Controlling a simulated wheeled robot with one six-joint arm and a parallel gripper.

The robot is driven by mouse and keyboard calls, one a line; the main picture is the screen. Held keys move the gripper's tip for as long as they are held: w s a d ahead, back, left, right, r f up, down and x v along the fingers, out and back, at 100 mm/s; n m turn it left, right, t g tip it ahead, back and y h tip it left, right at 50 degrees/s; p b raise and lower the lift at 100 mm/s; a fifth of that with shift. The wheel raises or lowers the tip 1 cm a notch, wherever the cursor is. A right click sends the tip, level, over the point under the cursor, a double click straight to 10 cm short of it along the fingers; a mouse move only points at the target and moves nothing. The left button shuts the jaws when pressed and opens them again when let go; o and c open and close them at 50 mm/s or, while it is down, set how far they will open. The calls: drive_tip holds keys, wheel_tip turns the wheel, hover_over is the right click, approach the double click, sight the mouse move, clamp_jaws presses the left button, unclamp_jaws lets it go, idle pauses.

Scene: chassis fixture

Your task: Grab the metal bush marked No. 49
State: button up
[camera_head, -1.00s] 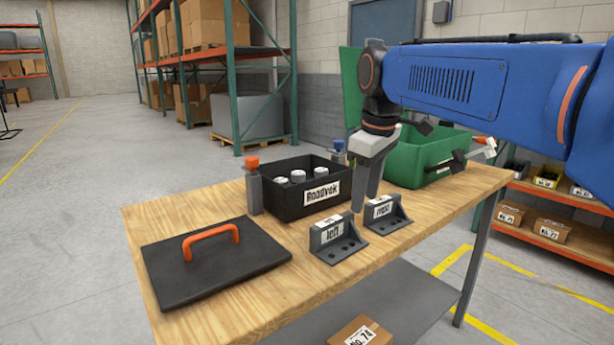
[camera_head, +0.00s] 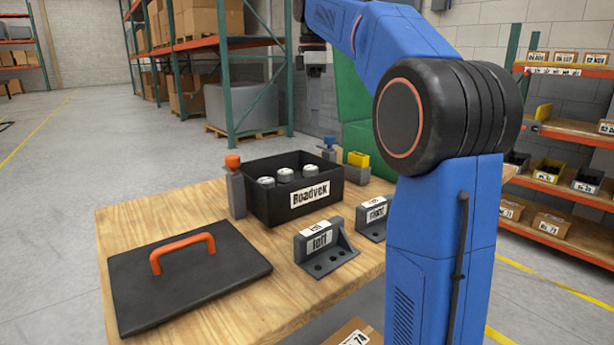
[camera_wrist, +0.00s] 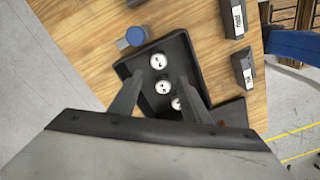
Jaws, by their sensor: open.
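Three light metal bushes stand in the black bin marked Roadvek (camera_head: 258,208) on the wooden table. In the head view they are a left bush (camera_head: 265,182), a middle bush (camera_head: 284,175) and a right bush (camera_head: 310,170).
An orange-topped post (camera_head: 235,188) and a blue-topped post (camera_head: 329,150) flank the bin. Two grey brackets, left (camera_head: 322,247) and right (camera_head: 372,218), stand in front. A black lid with an orange handle (camera_head: 185,280) lies at left. My arm hides the table's right side.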

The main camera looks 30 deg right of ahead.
sight(311, 167)
wheel_tip(311, 167, down, 11)
drive_tip(key=shift+f, duration=0.15)
drive_tip(key=shift+w+a+f, duration=0.1)
drive_tip(key=shift+f, duration=1.25)
drive_tip(key=shift+w+a+f, duration=0.1)
drive_tip(key=shift+f, duration=1.2)
drive_tip(key=c, duration=1)
drive_tip(key=shift+r, duration=0.15)
